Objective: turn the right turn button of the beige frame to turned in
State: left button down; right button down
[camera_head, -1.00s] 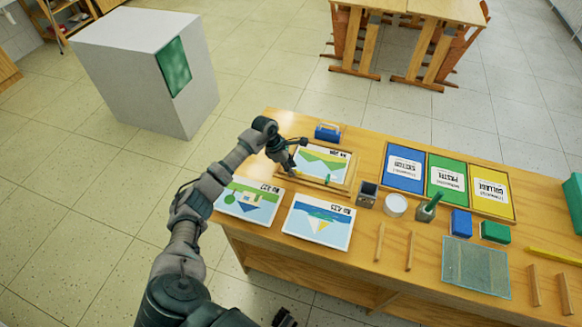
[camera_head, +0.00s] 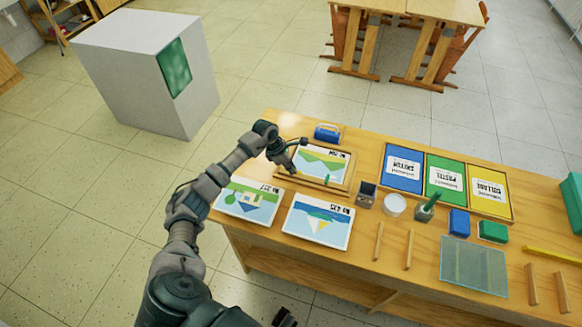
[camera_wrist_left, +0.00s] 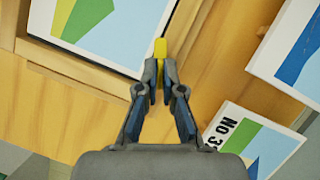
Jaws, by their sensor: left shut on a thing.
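The beige frame (camera_head: 348,184) lies on the wooden table around a green, blue and white picture (camera_head: 320,163). Its edge also shows in the left wrist view (camera_wrist_left: 75,66). My left gripper (camera_head: 291,170) is at the frame's near-left edge. In the left wrist view its fingers (camera_wrist_left: 160,70) are shut on a small yellow piece, which looks like a turn button (camera_wrist_left: 160,48), beside the frame's corner. A small green piece (camera_head: 327,180) sits on the frame's near edge. The fingers hide part of the yellow piece. A dark part at the bottom edge may be my right gripper (camera_head: 285,317).
Two picture cards, one on the left (camera_head: 248,201) and one on the right (camera_head: 318,222), lie close by. A blue block (camera_head: 327,132) stands behind the frame. A dark open box (camera_head: 366,195) and a white round container (camera_head: 394,205) stand to its right.

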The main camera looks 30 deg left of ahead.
pick_arm(q)
jog(key=n+y+p, duration=0.1)
jog(key=n, duration=0.1)
jog(key=n+t+p, duration=0.1)
jog(key=n+p, duration=0.1)
jog(key=n, duration=0.1)
jog(key=shift+s+r+y, duration=0.1)
jog(key=shift+s+y, duration=0.05)
jog(key=shift+y, duration=0.25)
jog(key=n+y+p, duration=0.1)
jog(key=n, duration=0.1)
jog(key=n+p, duration=0.1)
jog(key=n, duration=0.2)
jog(key=shift+d+t+y+p, duration=0.2)
jog(key=shift+t+y+p, duration=0.1)
jog(key=shift+y+p, duration=0.1)
jog(key=shift+n+y, duration=0.6)
jog(key=shift+n, duration=1.1)
pick_arm(e)
jog(key=s+d+f, duration=0.1)
jog(key=s+f, duration=0.3)
jog(key=s, duration=0.3)
jog(key=s+d+f, duration=0.1)
jog(key=s+f, duration=0.3)
jog(key=s, duration=0.3)
jog(key=shift+s+d+g, duration=0.2)
jog(key=shift+d+g, duration=0.1)
jog(key=shift+g, duration=0.1)
pick_arm(q)
jog(key=shift+f, duration=0.2)
